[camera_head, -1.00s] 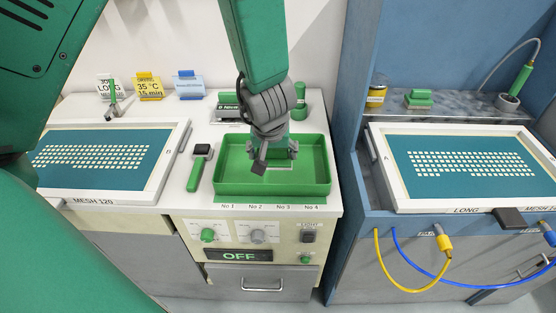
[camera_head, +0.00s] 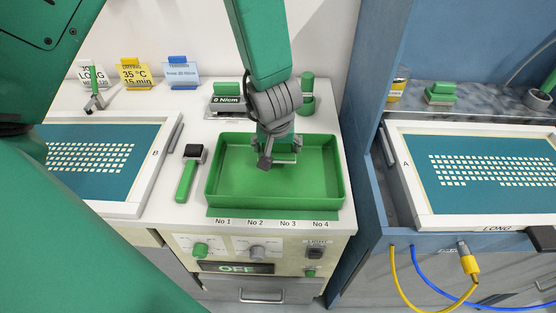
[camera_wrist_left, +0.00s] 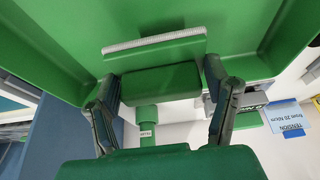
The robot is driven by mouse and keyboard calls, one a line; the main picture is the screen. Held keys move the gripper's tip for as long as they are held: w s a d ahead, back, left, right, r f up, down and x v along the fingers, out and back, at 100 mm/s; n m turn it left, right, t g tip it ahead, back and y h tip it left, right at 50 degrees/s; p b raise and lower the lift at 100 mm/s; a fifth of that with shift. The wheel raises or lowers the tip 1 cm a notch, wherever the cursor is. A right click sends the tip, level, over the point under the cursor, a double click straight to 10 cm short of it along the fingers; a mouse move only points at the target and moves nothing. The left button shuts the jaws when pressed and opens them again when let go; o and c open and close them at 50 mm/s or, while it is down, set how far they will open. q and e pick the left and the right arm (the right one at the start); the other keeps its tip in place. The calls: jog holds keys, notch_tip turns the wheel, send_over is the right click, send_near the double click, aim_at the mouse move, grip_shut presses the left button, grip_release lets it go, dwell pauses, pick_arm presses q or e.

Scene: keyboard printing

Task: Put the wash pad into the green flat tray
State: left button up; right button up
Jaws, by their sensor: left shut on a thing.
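The green flat tray (camera_head: 275,203) sits on the white counter of the middle station, open upward. My left gripper (camera_head: 278,156) reaches down from above over the tray's back half. In the left wrist view, my left gripper (camera_wrist_left: 160,75) is shut on the green block of the wash pad (camera_wrist_left: 155,84), which has a pale strip (camera_wrist_left: 155,43) along one edge. The tray (camera_wrist_left: 50,50) fills much of that view around the pad. In the head view the pad is mostly hidden by the fingers, and I cannot tell whether it touches the tray floor. My right gripper is not in view.
A green-handled tool (camera_head: 188,172) lies left of the tray. A green cylinder (camera_head: 308,93) and a tension gauge (camera_head: 228,99) stand behind it. Mesh screens (camera_head: 90,160) flank both sides. A blue partition (camera_head: 371,110) rises to the right. Another green block (camera_head: 440,93) sits on the right shelf.

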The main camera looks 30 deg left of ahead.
aim_at(277, 153)
pick_arm(q)
jog(key=f, duration=0.2)
jog(key=f+b, duration=0.1)
jog(key=f, duration=0.1)
jog(key=shift+a, duration=0.3)
jog(key=shift+d+r, duration=0.1)
jog(key=shift+d, duration=0.25)
jog(key=o, duration=1.7)
jog(key=shift+d, duration=0.1)
